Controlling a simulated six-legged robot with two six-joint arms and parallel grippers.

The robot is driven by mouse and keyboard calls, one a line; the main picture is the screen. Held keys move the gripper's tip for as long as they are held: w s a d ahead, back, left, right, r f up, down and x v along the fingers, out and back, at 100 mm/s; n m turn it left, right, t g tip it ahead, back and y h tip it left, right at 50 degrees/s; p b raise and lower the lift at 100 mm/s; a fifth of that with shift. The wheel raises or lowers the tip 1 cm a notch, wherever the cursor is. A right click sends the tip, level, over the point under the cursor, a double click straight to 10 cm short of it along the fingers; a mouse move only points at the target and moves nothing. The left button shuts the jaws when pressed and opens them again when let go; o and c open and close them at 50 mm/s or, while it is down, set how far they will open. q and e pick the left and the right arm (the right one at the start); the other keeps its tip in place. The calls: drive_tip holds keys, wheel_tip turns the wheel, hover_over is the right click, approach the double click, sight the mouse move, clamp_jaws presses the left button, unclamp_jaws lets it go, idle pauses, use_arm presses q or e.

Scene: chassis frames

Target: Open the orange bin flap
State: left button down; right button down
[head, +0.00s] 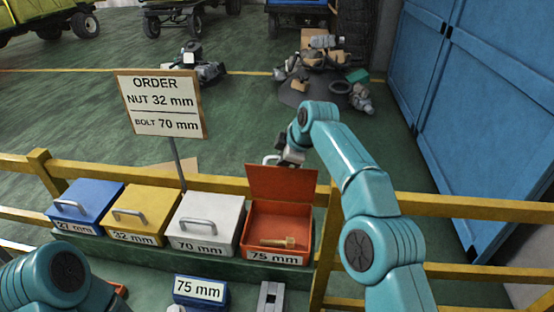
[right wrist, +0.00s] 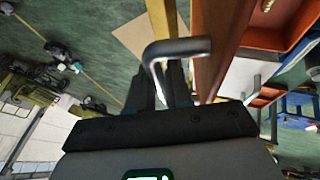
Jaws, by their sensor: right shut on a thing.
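The orange bin (head: 309,235) stands at the right end of the bin row, labelled 75 mm. Its orange flap (head: 282,183) is raised to about upright, so the inside shows, with a brass-coloured bolt (head: 279,243) lying in it. My right gripper (head: 284,159) is behind the flap's top edge, shut on the flap's handle. In the right wrist view the grey bent handle (right wrist: 180,47) sits at the dark fingers (right wrist: 172,88), beside the flap seen nearly edge-on (right wrist: 222,45). My left arm shows at lower left in the head view, but its gripper is out of view.
Closed blue (head: 87,201), yellow (head: 146,209) and white (head: 209,217) bins stand left of the orange one. An order sign (head: 162,103) rises behind them. A yellow rail (head: 460,205) runs behind the row. A small blue 75 mm box (head: 200,291) is in front.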

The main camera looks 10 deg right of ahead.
use_arm(q)
drive_tip(key=shift+w+a, duration=0.2)
drive_tip(key=shift+w, duration=0.3)
use_arm(e)
drive_tip(key=shift+w, duration=0.65)
use_arm(q)
drive_tip(key=shift+w+d, duration=0.1)
use_arm(e)
drive_tip(key=shift+w+d, duration=0.15)
drive_tip(key=shift+f, duration=0.1)
drive_tip(key=c, duration=1.1)
unclamp_jaws()
